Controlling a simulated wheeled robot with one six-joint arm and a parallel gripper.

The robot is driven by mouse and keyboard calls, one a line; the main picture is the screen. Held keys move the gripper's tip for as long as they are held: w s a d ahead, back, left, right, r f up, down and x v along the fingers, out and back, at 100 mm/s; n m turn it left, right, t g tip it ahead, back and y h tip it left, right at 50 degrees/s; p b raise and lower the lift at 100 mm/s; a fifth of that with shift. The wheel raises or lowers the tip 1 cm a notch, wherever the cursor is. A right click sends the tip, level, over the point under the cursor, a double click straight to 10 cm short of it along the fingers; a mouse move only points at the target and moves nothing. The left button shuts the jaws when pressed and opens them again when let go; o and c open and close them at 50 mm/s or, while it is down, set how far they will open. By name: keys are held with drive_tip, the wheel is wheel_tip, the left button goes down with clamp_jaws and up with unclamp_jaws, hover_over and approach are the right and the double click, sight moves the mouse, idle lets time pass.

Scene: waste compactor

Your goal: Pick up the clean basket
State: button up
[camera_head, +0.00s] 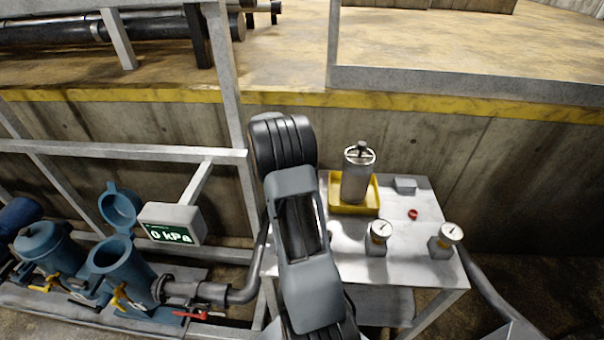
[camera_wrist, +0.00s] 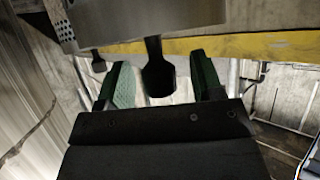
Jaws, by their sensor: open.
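The clean basket appears to be the grey metal cylinder with a top handle (camera_head: 356,178), standing upright in a yellow tray (camera_head: 340,208) on a metal table. My gripper (camera_wrist: 160,75) is open in the wrist view, with a green-faced finger on each side. A dark stem-like piece shows between the fingers; I cannot tell what it is or whether anything touches it. A large grey rounded metal body (camera_wrist: 180,14) with a perforated edge fills the top of the wrist view; I cannot tell if it is the basket. In the head view my arm hides the gripper.
Blue strainer housings (camera_head: 118,265), a pipe (camera_head: 210,291) and a 0 kPa display (camera_head: 172,224) stand left. A yellow-edged concrete wall is behind.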

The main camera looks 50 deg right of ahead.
drive_tip(key=shift+x, duration=0.85)
clamp_jaws()
drive_tip(key=shift+r, duration=0.1)
